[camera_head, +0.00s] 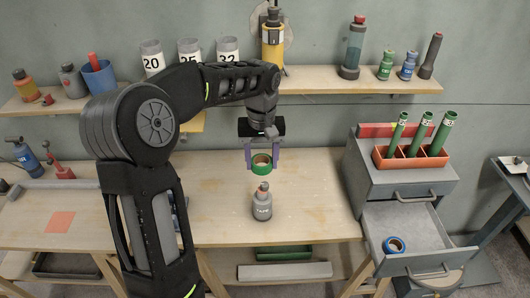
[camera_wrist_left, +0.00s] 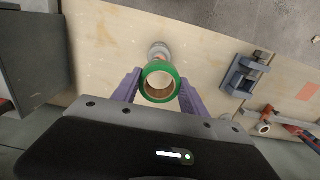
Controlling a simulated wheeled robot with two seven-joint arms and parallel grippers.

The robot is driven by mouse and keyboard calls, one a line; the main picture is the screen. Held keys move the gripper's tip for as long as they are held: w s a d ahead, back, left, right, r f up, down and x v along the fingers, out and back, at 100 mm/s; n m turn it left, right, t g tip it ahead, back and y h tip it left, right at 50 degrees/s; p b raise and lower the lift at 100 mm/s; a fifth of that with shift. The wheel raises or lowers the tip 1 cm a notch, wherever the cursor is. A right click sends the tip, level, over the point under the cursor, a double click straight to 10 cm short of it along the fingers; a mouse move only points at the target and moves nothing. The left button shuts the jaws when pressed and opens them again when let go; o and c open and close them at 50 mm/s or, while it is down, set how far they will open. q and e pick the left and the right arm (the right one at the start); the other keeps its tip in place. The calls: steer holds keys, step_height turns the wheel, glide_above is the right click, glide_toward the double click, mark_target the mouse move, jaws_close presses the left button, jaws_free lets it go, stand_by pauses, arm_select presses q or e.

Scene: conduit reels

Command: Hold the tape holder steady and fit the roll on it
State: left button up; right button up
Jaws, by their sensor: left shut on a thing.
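A green tape roll (camera_head: 261,165) with a brown core is held between the purple fingers of my left gripper (camera_head: 264,160). It also shows in the left wrist view (camera_wrist_left: 159,83), between the fingertips. A grey bottle-shaped piece (camera_head: 262,207) with a reddish-brown top and a white label stands upright on the bench; it seems to be the tape holder. In the head view the roll appears just above its top, apart from it. In the left wrist view the grey piece (camera_wrist_left: 158,50) is partly hidden behind the roll. My right gripper is not in view.
A drawer unit (camera_head: 400,180) stands at the right, its drawer (camera_head: 430,230) open with a blue roll (camera_head: 396,245) inside. An orange tray (camera_head: 410,160) with green tubes sits on top. A dark clamp-like fixture (camera_wrist_left: 245,75) is on the bench. Bench right of the holder is clear.

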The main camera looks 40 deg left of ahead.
arm_select(q)
steer(key=shift+f, duration=0.1)
steer(key=shift+f+b, duration=1.85)
steer(key=shift+f, duration=0.6)
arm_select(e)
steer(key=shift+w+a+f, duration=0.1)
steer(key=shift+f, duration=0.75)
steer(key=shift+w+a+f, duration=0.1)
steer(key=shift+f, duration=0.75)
